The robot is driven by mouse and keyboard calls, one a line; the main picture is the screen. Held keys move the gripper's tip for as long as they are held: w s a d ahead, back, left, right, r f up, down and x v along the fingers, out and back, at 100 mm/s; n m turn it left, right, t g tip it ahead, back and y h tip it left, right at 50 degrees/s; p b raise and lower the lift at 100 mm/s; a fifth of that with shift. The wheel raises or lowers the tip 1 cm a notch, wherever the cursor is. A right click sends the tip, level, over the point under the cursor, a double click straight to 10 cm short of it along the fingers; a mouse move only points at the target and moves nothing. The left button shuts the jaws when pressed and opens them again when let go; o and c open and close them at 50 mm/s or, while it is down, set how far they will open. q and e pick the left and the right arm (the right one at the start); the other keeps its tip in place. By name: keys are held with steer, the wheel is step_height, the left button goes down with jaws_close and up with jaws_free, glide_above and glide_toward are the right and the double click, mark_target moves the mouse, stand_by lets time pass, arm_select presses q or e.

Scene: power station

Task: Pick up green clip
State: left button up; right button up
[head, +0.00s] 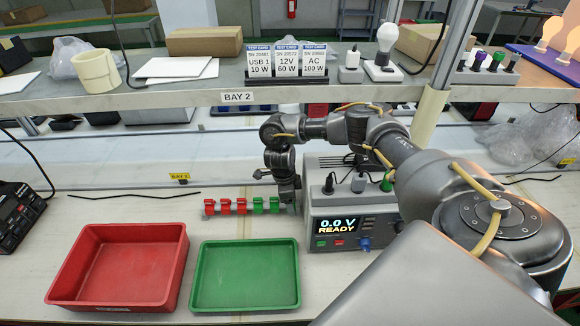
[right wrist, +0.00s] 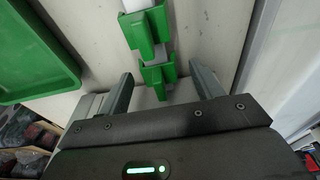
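Two green clips, one (head: 258,205) beside the other (head: 274,204), sit at the right end of a rack (head: 232,213) on the table. In the right wrist view the nearer green clip (right wrist: 158,76) lies between the finger lines of my right gripper (right wrist: 161,76), with a gap on each side. The other green clip (right wrist: 147,32) is farther ahead. My right gripper (head: 288,198) points down at the rack's right end, open and holding nothing. My left gripper is not in view.
A red tray (head: 66,264) and a green tray (head: 245,307) stand in front, both empty. A power unit reading "0.0 V READY" (head: 350,211) stands close right of the gripper. A shelf (head: 180,98) runs above.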

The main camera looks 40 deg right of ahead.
steer(key=c, duration=1)
steer(key=shift+r, duration=0.1)
step_height(320, 180, up, 10)
steer(key=shift+f+p, duration=0.1)
steer(key=shift+p, duration=0.4)
steer(key=w+a+r+n+t, duration=0.1)
steer(key=w+a+r+n, duration=0.1)
steer(key=a+r+n, duration=0.8)
steer(key=s+a+r+n, duration=0.3)
steer(key=r+n, duration=0.3)
steer(key=s+a+r+n+t+y, duration=0.1)
steer(key=s+a+r+n, duration=0.2)
steer(key=r+n, duration=0.3)
steer(key=shift+s+a+t, duration=0.15)
steer(key=shift+a+t, duration=0.15)
steer(key=shift+a, duration=0.3)
